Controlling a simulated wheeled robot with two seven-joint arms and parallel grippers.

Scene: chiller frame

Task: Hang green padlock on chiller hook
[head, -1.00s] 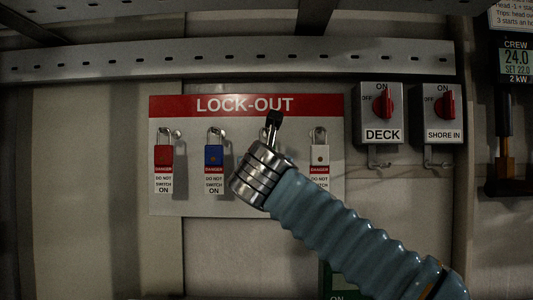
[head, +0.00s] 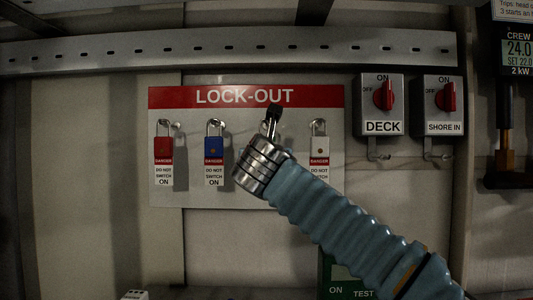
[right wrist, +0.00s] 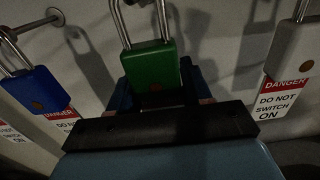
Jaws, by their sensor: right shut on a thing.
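The green padlock (right wrist: 150,65) is upright in the right wrist view, its metal shackle running out of the top of the frame. My right gripper (right wrist: 151,98) is shut on its lower body. In the head view my right gripper (head: 273,113) is in front of the lock-out board, between the blue and white padlocks. It hides the green padlock's body there; a bit of shackle shows by the fingertips. Whether the shackle still touches a peg is hidden. No hook labelled chiller can be read. My left gripper is not in view.
On the lock-out board (head: 320,97) hang a red padlock (head: 163,147), a blue padlock (head: 214,147) and a white padlock (head: 319,145). The DECK switch (head: 380,103) and SHORE IN switch (head: 443,104) have hooks below. A green panel (head: 340,275) is partly hidden by my right arm.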

